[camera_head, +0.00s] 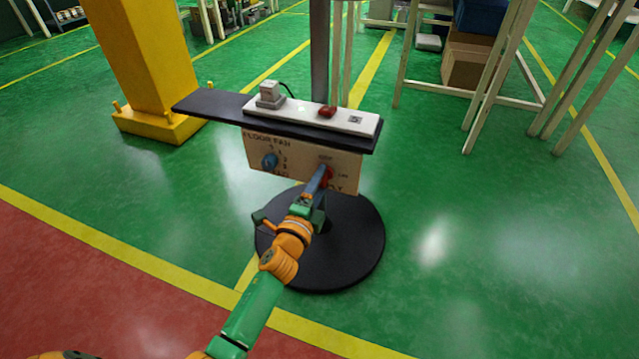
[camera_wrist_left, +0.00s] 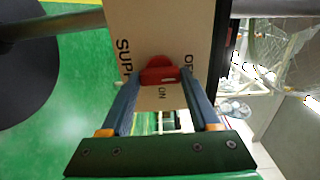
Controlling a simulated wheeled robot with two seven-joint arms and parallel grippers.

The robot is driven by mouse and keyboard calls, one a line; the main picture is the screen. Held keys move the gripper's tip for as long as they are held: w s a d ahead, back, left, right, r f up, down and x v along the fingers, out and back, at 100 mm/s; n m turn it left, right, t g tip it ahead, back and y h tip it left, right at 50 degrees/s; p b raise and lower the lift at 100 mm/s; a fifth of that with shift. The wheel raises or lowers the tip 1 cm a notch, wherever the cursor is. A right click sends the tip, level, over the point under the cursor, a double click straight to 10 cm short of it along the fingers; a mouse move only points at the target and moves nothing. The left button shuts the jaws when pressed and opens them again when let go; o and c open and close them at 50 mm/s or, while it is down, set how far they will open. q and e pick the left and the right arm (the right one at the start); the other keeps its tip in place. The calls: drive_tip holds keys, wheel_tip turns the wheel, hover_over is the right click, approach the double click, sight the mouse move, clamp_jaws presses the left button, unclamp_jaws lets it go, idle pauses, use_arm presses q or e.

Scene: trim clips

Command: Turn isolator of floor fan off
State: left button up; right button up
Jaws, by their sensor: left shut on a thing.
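The isolator is a red rotary knob (camera_head: 328,175) at the right of a tan panel (camera_head: 300,163) lettered FLOOR FAN, with OFF and ON marks by the knob. In the left wrist view the red knob (camera_wrist_left: 158,75) lies between the two blue fingers of my left gripper (camera_wrist_left: 156,82), which is shut on it. In the head view my left gripper (camera_head: 322,178) reaches the panel from below and partly covers the knob and the lettering. I cannot tell exactly which mark the knob points to. My right gripper is not in view.
A blue dial (camera_head: 270,160) is on the panel's left. Above it a dark shelf (camera_head: 215,106) carries a white power strip (camera_head: 348,119) with a red switch and a plug. A round black base (camera_head: 350,255) stands below. A yellow column (camera_head: 145,60) is at the left.

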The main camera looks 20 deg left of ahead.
use_arm(q)
drive_tip(key=shift+f, duration=0.1)
drive_tip(key=o, duration=1.4)
drive_tip(key=shift+c, duration=0.2)
drive_tip(key=shift+s, duration=0.15)
drive_tip(key=s+p, duration=0.1)
drive_tip(key=s, duration=0.6)
drive_tip(key=shift+p, duration=0.35)
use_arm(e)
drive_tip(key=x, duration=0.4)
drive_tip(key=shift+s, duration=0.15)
use_arm(q)
drive_tip(key=shift+a, duration=0.1)
